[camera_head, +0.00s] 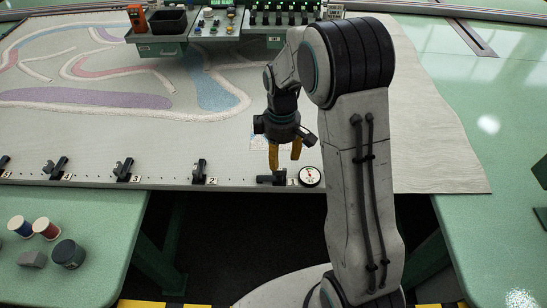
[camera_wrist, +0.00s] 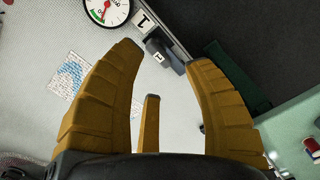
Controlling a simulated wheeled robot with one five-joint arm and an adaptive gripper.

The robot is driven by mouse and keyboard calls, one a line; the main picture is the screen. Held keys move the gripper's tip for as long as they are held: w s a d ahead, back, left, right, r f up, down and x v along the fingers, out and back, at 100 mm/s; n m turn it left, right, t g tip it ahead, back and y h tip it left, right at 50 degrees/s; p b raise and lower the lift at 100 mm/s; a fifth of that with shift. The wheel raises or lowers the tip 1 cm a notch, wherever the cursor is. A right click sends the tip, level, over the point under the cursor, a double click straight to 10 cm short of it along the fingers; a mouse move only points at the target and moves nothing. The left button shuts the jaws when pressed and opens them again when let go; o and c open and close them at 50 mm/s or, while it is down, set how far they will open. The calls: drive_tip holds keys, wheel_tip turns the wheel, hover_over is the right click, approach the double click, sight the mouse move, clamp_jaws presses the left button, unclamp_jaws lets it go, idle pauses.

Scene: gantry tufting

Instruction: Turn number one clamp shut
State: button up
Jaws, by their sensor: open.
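The number one clamp (camera_head: 272,180) is a small black fitting on the front edge of the cloth, beside a printed 1. It looks lower and flatter than the other clamps, and part of it is hidden behind a finger. In the wrist view the clamp (camera_wrist: 164,56) is a dark block with a small white 1 tag, beyond my fingertips. My gripper (camera_head: 285,162) points down just above and behind the clamp, with its yellow fingers spread. In the wrist view my gripper (camera_wrist: 169,56) is open and empty, with the clamp seen between its two larger fingertips. I see no contact.
A round dial gauge (camera_head: 309,177) sits right of the clamp. The number two clamp (camera_head: 200,172) and other clamps line the edge to the left. Thread spools (camera_head: 46,228) stand on the green table at lower left. A dark gap lies below the cloth edge.

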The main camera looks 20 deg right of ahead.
sight(280, 169)
drive_tip(key=shift+w+r+n, duration=0.1)
drive_tip(key=shift+w+n, duration=0.3)
drive_tip(key=shift+n, duration=0.2)
drive_tip(key=n, duration=0.2)
drive_tip(key=shift+n, duration=0.9)
drive_tip(key=shift+f, duration=0.55)
drive_tip(key=shift+f+p, duration=0.3)
drive_tip(key=shift+f, duration=2.85)
clamp_jaws()
